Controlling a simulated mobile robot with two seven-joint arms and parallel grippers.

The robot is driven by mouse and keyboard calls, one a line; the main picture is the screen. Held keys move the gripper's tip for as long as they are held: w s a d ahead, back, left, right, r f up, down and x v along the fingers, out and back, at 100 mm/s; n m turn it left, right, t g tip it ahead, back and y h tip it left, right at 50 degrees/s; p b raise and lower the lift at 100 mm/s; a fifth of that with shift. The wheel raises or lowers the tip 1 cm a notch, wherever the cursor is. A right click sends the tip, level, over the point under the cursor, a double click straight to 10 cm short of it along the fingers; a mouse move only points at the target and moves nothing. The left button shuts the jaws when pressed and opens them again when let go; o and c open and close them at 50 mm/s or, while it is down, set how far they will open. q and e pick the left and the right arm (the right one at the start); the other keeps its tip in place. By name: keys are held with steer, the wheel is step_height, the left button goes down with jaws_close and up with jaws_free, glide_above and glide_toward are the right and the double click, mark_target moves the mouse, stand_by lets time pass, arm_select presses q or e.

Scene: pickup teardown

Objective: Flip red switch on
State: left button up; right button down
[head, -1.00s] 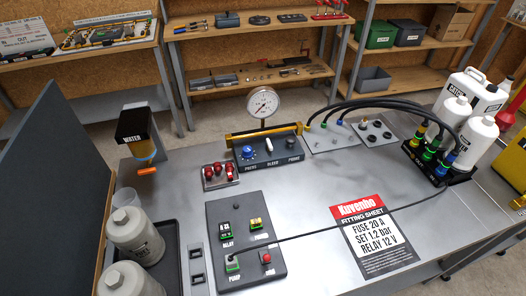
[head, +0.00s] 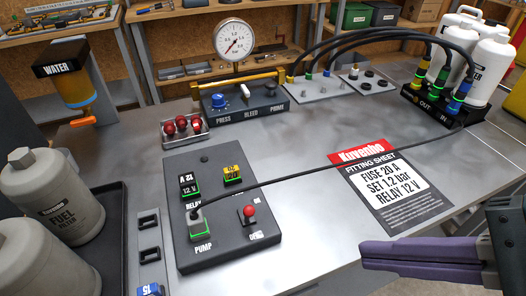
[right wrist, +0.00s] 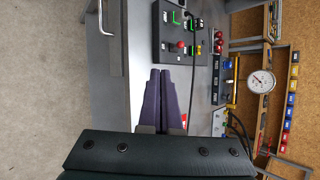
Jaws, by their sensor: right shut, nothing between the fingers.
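The red switch (head: 249,212) is a small red-tipped toggle at the lower right of the black panel (head: 222,255), which lies on the grey bench. Its red tip also shows in the right wrist view (right wrist: 181,44). My right gripper (head: 364,252) has purple fingers and is at the lower right of the head view. Its fingers are together and empty, pointing left toward the panel, well apart from the switch. In the right wrist view the shut fingers (right wrist: 162,74) point up toward the panel. My left gripper is not in view.
A gauge unit (head: 240,101) stands behind.

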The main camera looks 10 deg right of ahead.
mark_target(248, 214)
arm_select(q)
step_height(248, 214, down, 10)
steer(key=b, duration=0.7)
arm_select(e)
steer(key=w+d+f+m+t+y, duration=0.1)
steer(key=w+f+m+t+y, duration=0.1)
steer(key=f+m, duration=0.4)
steer(key=w+m, duration=0.1)
steer(key=m, duration=0.1)
steer(key=shift+w+m, duration=0.4)
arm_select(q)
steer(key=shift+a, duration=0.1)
arm_select(e)
steer(key=shift+d, duration=0.1)
steer(key=b+x, duration=0.2)
steer(key=x, duration=0.7)
steer(key=shift+f, duration=0.25)
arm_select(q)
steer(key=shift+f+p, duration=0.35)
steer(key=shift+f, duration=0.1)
arm_select(e)
steer(key=shift+w+a+r, duration=0.15)
steer(key=shift+w+a, duration=0.2)
steer(key=shift+a, duration=0.35)
steer(key=shift+w+a+r, duration=0.1)
steer(key=shift+w+a, duration=0.3)
steer(key=shift+a, duration=0.3)
steer(key=shift+w+a+r, duration=0.15)
steer(key=shift+w+a, duration=0.2)
steer(key=shift+a, duration=0.3)
